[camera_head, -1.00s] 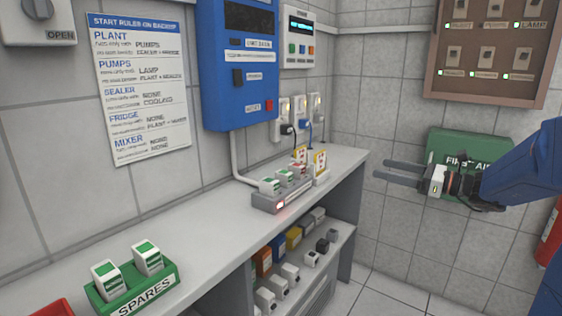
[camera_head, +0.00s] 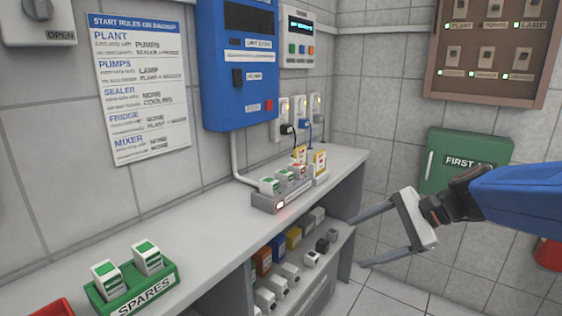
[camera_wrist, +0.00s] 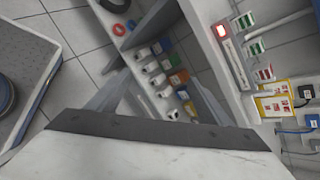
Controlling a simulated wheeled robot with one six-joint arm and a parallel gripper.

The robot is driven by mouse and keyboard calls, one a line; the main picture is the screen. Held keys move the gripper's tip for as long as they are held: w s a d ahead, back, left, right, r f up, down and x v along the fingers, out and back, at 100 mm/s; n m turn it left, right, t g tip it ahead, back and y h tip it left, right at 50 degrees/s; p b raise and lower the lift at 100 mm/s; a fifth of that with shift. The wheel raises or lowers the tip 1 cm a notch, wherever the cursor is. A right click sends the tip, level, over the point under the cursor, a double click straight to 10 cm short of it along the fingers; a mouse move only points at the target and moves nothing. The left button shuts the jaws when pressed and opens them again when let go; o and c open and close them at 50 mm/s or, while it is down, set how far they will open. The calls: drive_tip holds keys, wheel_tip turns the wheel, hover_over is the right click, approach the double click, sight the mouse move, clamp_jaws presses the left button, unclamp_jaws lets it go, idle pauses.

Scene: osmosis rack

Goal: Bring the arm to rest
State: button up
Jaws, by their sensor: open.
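My gripper (camera_head: 362,238) is open and empty in the head view. It hangs in the air at the right, beside the end of the grey counter (camera_head: 215,207), with its two fingers spread and pointing left. My blue arm reaches in from the right edge. In the wrist view my gripper (camera_wrist: 155,92) shows its two fingers apart, with the lower shelf and its small blocks beyond them. Nothing is held between the fingers.
A grey module strip (camera_head: 265,203) with green and red blocks stands on the counter. A green spares tray (camera_head: 165,287) is at the front left. A green first aid box (camera_head: 425,170) hangs behind my arm. Several coloured blocks (camera_head: 293,237) fill the shelf below.

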drive_tip(key=s+d+f+n+h, duration=0.4)
drive_tip(key=s+n, duration=0.3)
drive_tip(key=s, duration=0.1)
drive_tip(key=s+d+f+n+t+h, duration=0.1)
drive_tip(key=s+d+f+n+h, duration=0.3)
drive_tip(key=s+n, duration=0.3)
drive_tip(key=shift+s+d+h, duration=0.5)
drive_tip(key=shift+s+h, duration=0.3)
drive_tip(key=shift+s, duration=0.2)
